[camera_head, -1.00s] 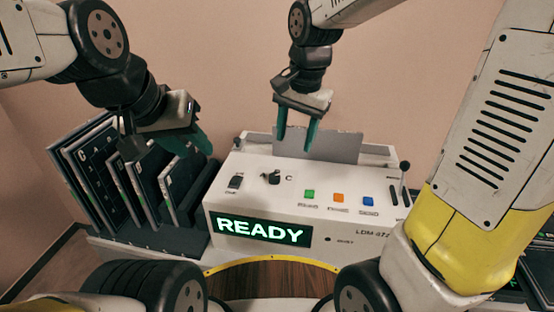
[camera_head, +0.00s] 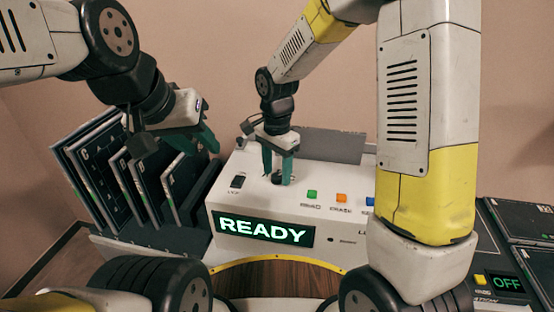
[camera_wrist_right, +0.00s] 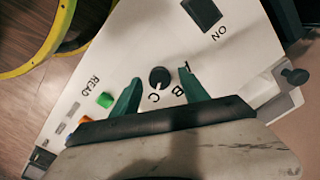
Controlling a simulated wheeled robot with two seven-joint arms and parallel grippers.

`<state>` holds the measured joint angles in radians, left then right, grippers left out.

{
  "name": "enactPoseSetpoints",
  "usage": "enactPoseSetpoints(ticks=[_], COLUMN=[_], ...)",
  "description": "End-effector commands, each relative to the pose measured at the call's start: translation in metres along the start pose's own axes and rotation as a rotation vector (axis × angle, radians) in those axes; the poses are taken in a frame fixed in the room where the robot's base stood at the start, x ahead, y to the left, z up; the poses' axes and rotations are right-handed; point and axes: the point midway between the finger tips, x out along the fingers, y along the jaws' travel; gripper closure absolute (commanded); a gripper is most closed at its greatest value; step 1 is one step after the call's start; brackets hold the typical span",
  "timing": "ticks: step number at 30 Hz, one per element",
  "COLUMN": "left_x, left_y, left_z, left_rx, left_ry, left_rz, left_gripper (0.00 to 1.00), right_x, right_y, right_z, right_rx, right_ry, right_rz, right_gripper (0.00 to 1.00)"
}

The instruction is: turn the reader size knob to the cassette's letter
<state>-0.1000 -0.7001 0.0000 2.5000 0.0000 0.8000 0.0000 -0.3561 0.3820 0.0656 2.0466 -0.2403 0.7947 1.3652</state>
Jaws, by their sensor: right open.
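The size knob (camera_wrist_right: 159,78) is black and round, on the reader's white sloping top. In the right wrist view, letters C and B and a partly covered mark curve around it; a small pale mark on the knob seems to face C. My right gripper (camera_head: 277,178) is open with its teal fingers low on either side of the knob, not visibly closed on it. The reader (camera_head: 225,190) shows READY. My left gripper (camera_head: 207,138) hangs above the cassette rack; its finger gap is not clear. The leftmost cassette (camera_head: 82,165) bears a letter, C or G.
A black switch (camera_head: 237,181) is left of the knob; the green button (camera_head: 312,195) and orange button (camera_head: 341,198) are to its right. My right forearm hides the reader's right end. A dark unit showing OFF (camera_head: 508,283) stands at far right.

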Motion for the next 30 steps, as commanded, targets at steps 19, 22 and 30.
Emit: enactPoseSetpoints(ticks=[19, 22, 30], left_x=[0.0, 0.0, 0.0], left_y=[0.0, 0.0, 0.0], left_z=[0.0, 0.0, 0.0], left_rx=[0.0, 0.0, 0.0], left_ry=[0.0, 0.0, 0.0], left_rz=[0.0, 0.0, 0.0], left_gripper=[0.64, 0.64, 0.64], right_x=[0.0052, 0.0052, 0.005], right_y=[0.0001, 0.0001, 0.0], right_z=[-0.0002, -0.0002, -0.0003], right_rx=[0.0, -0.001, -0.058], right_ry=[0.0, 0.0, 0.0], right_rz=[-0.001, -0.001, -0.002], right_gripper=[1.0, 1.0, 1.0])
